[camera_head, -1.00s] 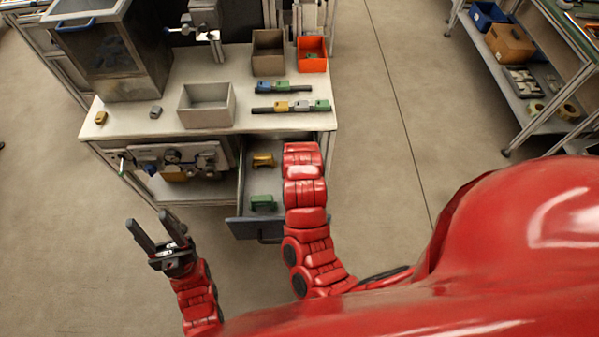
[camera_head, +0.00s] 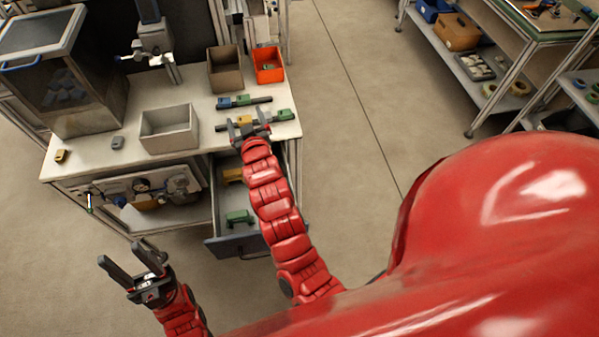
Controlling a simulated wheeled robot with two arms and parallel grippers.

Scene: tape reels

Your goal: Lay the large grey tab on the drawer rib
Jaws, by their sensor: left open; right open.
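In the earlier view another grey tab sat between yellow and green tabs on the front dark bar; my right gripper now largely hides that spot. I cannot tell which grey tab is larger. My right gripper (camera_head: 247,121) is open, its fingers over the front bar around the yellow tab (camera_head: 244,120); contact is unclear. The open drawer (camera_head: 228,244) holds a green tab (camera_head: 238,217) and a partly hidden yellow one (camera_head: 231,174); its rib is not distinct. My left gripper (camera_head: 120,252) is open and empty over the floor.
A light grey bin (camera_head: 168,131) stands mid-bench. A brown bin (camera_head: 224,70) and an orange bin (camera_head: 268,66) stand at the back. A rear bar (camera_head: 256,100) lies behind the front one. The green tab (camera_head: 284,114) sits at the front bar's right end.

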